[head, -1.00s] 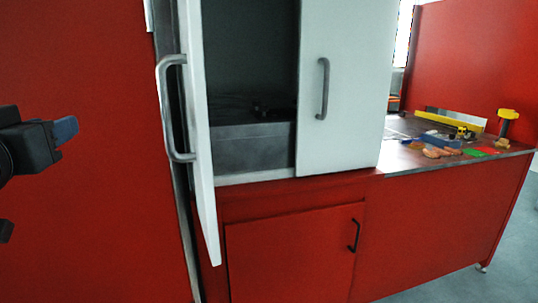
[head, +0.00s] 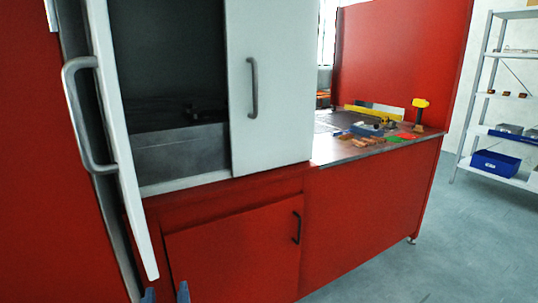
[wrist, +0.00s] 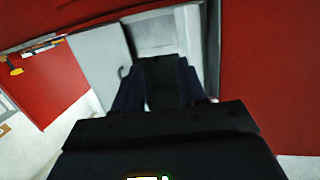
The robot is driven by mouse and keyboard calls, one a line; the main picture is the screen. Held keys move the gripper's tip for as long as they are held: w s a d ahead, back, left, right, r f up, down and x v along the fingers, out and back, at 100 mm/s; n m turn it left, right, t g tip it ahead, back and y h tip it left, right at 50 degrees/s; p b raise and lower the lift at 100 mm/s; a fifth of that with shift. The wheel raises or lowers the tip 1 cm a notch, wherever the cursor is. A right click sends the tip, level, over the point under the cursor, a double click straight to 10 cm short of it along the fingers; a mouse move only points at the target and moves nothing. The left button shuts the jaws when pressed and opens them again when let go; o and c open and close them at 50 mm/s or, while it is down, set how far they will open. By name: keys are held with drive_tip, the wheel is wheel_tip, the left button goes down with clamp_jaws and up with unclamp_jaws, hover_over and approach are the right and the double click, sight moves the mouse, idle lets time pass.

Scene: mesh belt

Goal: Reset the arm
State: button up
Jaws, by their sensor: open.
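My gripper (head: 166,292) shows in the head view only as two blue fingertips at the bottom edge, in front of the red lower cabinet. The fingers are apart with nothing between them. In the wrist view my gripper (wrist: 155,85) has its dark fingers spread and empty, facing the cabinet. The rest of my arm is out of the head view.
A white cabinet door (head: 120,150) stands open at the left, its handle (head: 85,115) sticking out. The other white door (head: 275,100) is closed. A workbench (head: 345,153) with tools is to the right. Grey floor (head: 380,275) is clear; a shelf (head: 500,90) stands far right.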

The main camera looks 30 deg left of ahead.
drive_tip(key=s+d+f+m+t+h, duration=0.1)
drive_tip(key=d+f, duration=0.3)
drive_tip(key=d, duration=0.6)
drive_tip(key=d+f+m+t+h, duration=0.15)
drive_tip(key=d+f, duration=0.25)
drive_tip(key=d, duration=0.6)
drive_tip(key=s+d+f+m+h, duration=0.15)
drive_tip(key=d+f, duration=0.35)
drive_tip(key=d, duration=0.5)
drive_tip(key=s+d+r+m+h, duration=0.2)
drive_tip(key=s+d+r+h, duration=0.1)
drive_tip(key=s+d, duration=0.6)
drive_tip(key=s+d+r+m+t+h, duration=0.1)
drive_tip(key=s+d+r+m+h, duration=0.2)
drive_tip(key=s+d, duration=0.6)
drive_tip(key=d+r+h, duration=0.1)
drive_tip(key=d+h, duration=0.1)
drive_tip(key=d, duration=0.2)
drive_tip(key=shift+s+m, duration=0.15)
drive_tip(key=shift+m, duration=0.15)
drive_tip(key=shift+t, duration=0.25)
